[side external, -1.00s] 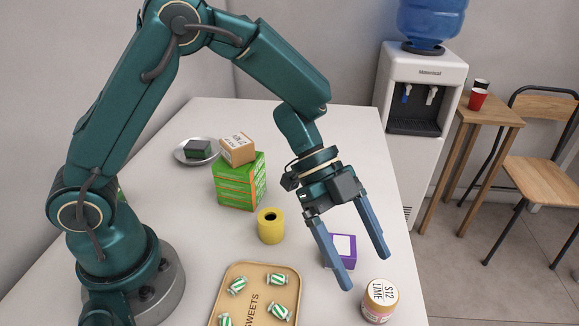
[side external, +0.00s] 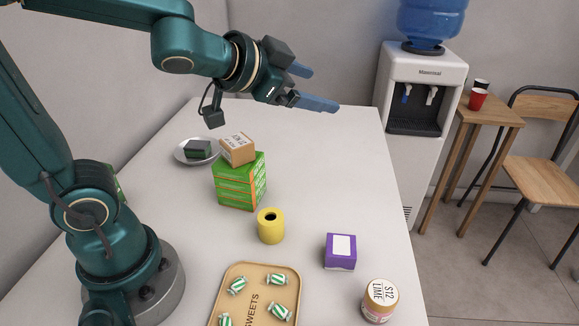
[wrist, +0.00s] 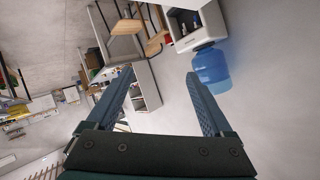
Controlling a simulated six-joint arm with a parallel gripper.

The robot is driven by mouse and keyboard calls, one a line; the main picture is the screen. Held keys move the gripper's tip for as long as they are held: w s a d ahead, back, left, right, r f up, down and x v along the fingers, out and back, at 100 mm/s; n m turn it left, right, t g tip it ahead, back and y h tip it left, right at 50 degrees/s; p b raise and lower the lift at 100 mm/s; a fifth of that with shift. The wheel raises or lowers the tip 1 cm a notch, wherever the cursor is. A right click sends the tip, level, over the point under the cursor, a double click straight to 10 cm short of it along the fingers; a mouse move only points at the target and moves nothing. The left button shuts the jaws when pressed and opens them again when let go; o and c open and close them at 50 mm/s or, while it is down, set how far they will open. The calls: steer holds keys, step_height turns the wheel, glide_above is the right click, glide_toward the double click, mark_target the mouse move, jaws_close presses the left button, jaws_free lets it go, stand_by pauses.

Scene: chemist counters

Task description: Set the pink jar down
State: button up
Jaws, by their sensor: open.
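The pink jar (side external: 380,301) stands upright near the right front edge of the counter in the side view. It has a cream lid marked "S12 LIME" and a pink body. My gripper (side external: 322,88) is high above the back of the counter, well away from the jar. Its blue fingers point right, apart and empty. The wrist view shows both fingers (wrist: 158,88) spread with nothing between them. The jar is not in the wrist view.
A purple box (side external: 341,262) and yellow cylinder (side external: 271,232) stand left of the jar. A sweets tray (side external: 228,287) lies in front. Green boxes (side external: 240,187) carry a small brown box (side external: 237,150). A plate (side external: 181,153) is behind. The back right counter is clear.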

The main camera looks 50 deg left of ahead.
steer(key=s+d+f+n+g, duration=0.1)
steer(key=s+f+n+g, duration=0.1)
steer(key=s, duration=0.6)
steer(key=s+d+f+n+g, duration=0.1)
steer(key=s+f+n+g, duration=0.1)
steer(key=s+f+g, duration=0.3)
steer(key=s, duration=0.4)
steer(key=shift+f+h, duration=0.3)
steer(key=shift+h, duration=0.1)
steer(key=shift+s+d, duration=0.1)
